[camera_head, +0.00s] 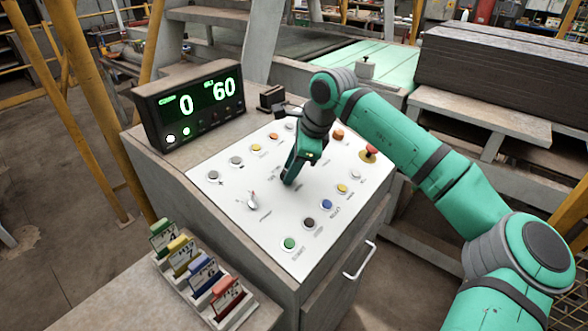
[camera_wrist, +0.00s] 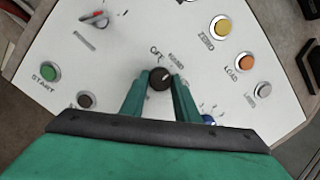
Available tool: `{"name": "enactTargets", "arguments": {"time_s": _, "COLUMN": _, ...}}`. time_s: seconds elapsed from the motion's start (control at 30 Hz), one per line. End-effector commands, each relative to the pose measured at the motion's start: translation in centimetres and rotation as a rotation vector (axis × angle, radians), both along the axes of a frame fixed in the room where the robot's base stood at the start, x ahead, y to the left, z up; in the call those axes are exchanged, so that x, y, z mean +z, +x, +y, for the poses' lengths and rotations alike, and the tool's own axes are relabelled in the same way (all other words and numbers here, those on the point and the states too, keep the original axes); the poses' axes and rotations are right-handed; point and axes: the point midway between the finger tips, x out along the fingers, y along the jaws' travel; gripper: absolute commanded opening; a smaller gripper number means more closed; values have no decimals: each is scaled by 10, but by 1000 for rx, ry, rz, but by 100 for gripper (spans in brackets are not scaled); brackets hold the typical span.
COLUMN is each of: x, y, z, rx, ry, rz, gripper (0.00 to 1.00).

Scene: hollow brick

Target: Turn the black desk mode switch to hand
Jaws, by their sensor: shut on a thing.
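The black mode switch (camera_wrist: 160,77) is a round knob with a light pointer mark, on the white desk panel (camera_wrist: 120,50). In the wrist view the mark points up and to the right, and small lettering stands around the knob. My gripper (camera_wrist: 160,88) is shut on the knob, one green finger on each side. In the head view my gripper (camera_head: 289,180) reaches down to the middle of the panel (camera_head: 225,195) and hides the knob.
Several coloured push buttons surround the switch, among them a green START button (camera_wrist: 49,71) and a yellow button (camera_wrist: 220,27). A silver selector (camera_head: 252,202) stands left of my gripper. A red mushroom button (camera_head: 369,152) is at the right. A display box (camera_head: 192,105) stands behind.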

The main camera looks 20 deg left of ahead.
Motion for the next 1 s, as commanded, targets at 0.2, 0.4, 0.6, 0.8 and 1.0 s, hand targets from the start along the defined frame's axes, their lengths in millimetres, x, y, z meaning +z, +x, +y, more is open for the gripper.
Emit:
{"name": "enactTargets", "arguments": {"time_s": 0.2, "x": 0, "y": -4, "z": 7, "rx": 98, "ry": -3, "rz": -19, "gripper": 6}}
{"name": "enactTargets", "arguments": {"time_s": 0.4, "x": 0, "y": -4, "z": 8, "rx": 136, "ry": -6, "rz": -30, "gripper": 6}}
{"name": "enactTargets", "arguments": {"time_s": 0.6, "x": -1, "y": -5, "z": 9, "rx": 145, "ry": -8, "rz": -30, "gripper": 6}}
{"name": "enactTargets", "arguments": {"time_s": 0.8, "x": -1, "y": -5, "z": 6, "rx": 140, "ry": -9, "rz": -28, "gripper": 6}}
{"name": "enactTargets", "arguments": {"time_s": 1.0, "x": -1, "y": -2, "z": 1, "rx": 131, "ry": -11, "rz": -30, "gripper": 47}}
